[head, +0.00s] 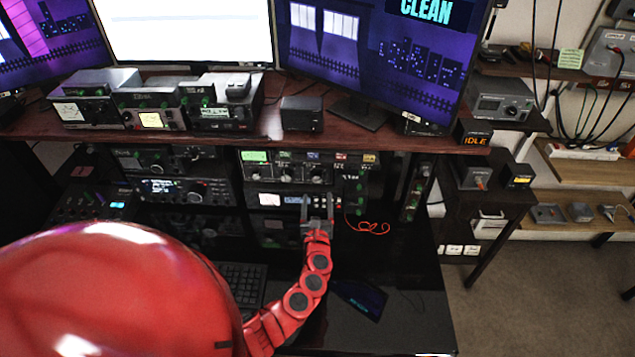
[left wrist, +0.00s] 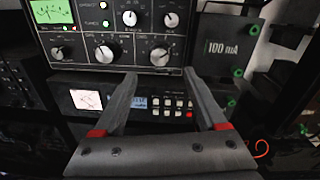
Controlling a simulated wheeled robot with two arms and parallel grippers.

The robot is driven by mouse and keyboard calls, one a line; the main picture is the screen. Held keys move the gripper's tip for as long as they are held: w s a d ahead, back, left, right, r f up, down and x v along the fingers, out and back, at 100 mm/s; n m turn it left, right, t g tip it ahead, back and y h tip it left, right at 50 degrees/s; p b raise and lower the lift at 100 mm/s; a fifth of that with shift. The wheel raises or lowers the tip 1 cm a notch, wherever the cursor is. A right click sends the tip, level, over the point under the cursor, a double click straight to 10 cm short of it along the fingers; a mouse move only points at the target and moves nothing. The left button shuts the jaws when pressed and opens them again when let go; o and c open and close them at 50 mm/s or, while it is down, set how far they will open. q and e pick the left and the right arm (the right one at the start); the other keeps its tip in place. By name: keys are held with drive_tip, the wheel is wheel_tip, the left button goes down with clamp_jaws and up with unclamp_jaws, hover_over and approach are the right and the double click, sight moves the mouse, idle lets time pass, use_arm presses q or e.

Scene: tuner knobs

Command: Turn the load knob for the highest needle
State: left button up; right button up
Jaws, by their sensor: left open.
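The tuner (head: 300,160) stands on the shelf under the monitors, and its front fills the top of the left wrist view (left wrist: 80,32). It has a lit green needle meter (left wrist: 52,12), whose exact needle position is unclear. Its lower row holds a small left knob (left wrist: 62,52), a middle knob (left wrist: 104,53) and a right knob (left wrist: 159,54). The knob labels are too small to read, so I cannot tell which is load. My left gripper (head: 317,203) is open and empty, its fingertips (left wrist: 160,76) below the right knob and apart from it. My right gripper is not visible.
Below the tuner is a unit with a white meter (left wrist: 86,99) and buttons. A "100 mA" panel (left wrist: 221,50) stands at its right. A red cable (head: 370,227) lies right of my gripper. Another radio (head: 175,190) is at the left, and a keyboard (head: 243,282) lies in front.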

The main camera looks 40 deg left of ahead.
sight(318, 181)
use_arm(q)
drive_tip(key=b+x, duration=0.1)
drive_tip(key=x, duration=0.6)
drive_tip(key=shift+w+a, duration=0.1)
drive_tip(key=shift+w, duration=0.05)
clamp_jaws()
